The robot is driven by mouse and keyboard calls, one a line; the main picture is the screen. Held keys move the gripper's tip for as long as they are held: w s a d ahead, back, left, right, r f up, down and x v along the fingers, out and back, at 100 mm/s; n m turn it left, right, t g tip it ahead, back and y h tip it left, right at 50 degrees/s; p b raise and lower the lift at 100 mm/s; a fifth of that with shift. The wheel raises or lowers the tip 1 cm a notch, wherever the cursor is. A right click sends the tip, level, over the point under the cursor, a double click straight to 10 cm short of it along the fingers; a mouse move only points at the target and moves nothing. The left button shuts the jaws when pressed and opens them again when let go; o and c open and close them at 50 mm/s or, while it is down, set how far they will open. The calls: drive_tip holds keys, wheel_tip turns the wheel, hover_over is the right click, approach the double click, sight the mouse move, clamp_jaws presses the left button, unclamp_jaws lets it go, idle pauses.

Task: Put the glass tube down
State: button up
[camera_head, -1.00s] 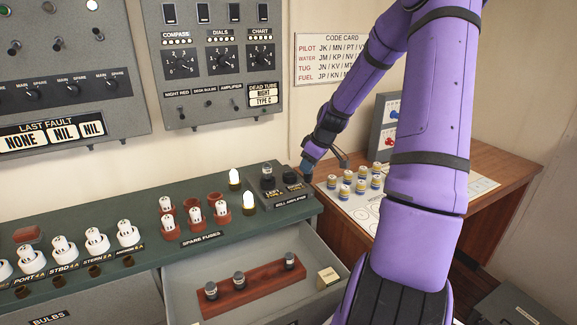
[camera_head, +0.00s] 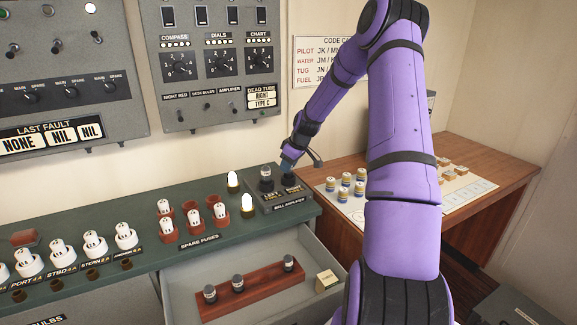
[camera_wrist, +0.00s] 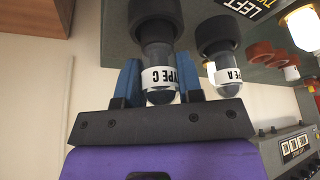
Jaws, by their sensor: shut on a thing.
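My gripper (camera_head: 289,163) is over the right-hand position of the bell amplifier (camera_head: 270,201) at the bench's right end. In the wrist view, its blue fingers (camera_wrist: 158,68) are shut on a glass tube (camera_wrist: 160,78) with a white TYPE C label. The tube's dark end lines up with a dark round socket (camera_wrist: 157,14); I cannot tell whether it is fully seated. A second tube, labelled TYPE A (camera_wrist: 222,75), stands beside it in the left socket. In the head view, my gripper hides most of the held tube. A panel sign (camera_head: 262,97) reads DEAD TUBE RIGHT TYPE C.
An open drawer (camera_head: 190,287) below holds a wooden rack (camera_head: 260,285) with three tubes and a small cream box (camera_head: 327,281). Spare fuses (camera_head: 193,217) and lit bulbs (camera_head: 247,203) stand left of the amplifier. A wooden desk (camera_head: 490,160) with several small pieces is to the right.

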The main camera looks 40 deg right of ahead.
drive_tip(key=shift+f, duration=0.45)
drive_tip(key=o, duration=0.9)
